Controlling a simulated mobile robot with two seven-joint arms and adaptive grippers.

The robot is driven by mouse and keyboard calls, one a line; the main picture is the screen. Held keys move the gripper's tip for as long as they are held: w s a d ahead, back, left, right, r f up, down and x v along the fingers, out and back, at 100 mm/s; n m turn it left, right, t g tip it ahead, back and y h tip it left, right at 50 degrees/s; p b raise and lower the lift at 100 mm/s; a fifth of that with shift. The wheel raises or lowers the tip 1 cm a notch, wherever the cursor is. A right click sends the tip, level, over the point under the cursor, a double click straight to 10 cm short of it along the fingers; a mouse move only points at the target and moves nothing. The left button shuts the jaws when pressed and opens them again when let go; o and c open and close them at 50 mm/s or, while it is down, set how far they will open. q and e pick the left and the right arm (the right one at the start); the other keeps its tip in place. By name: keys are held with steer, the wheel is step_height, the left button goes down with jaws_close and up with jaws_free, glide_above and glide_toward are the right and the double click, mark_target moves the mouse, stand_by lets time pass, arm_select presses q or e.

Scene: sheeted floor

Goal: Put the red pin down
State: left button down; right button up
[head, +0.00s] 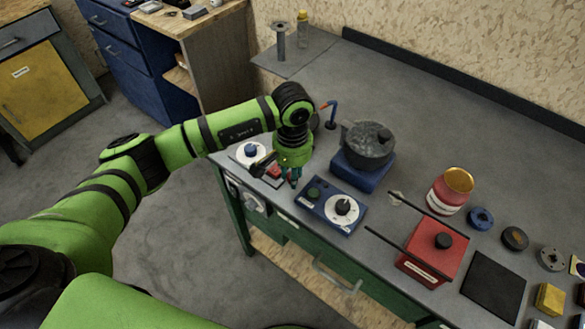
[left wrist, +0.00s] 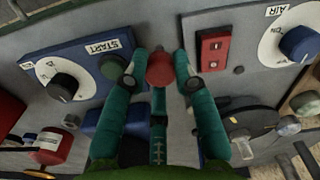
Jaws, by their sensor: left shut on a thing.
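The red pin (left wrist: 160,69) shows in the left wrist view as a round red end between my teal fingertips. My left gripper (left wrist: 160,82) is shut on it. In the head view my left gripper (head: 290,178) points down at the front edge of the grey workbench, between the blue START box (head: 331,205) and the white dial plate (head: 250,152). The pin is hidden or too small to tell there. I cannot tell whether the pin touches the surface below. My right gripper is in neither view.
A dark pot (head: 368,146) sits on a blue base behind the START box. A red box (head: 434,250) with black rods and a red jar (head: 450,190) stand to the right. In the wrist view a red switch plate (left wrist: 213,50) lies close right of the fingers. The bench's back left is mostly clear.

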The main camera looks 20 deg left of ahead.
arm_select(q)
steer(key=shift+f, duration=0.15)
steer(key=shift+f, duration=0.1)
steer(key=shift+f+b, duration=0.1)
steer(key=shift+b, duration=0.25)
steer(key=c, duration=1)
jaws_free()
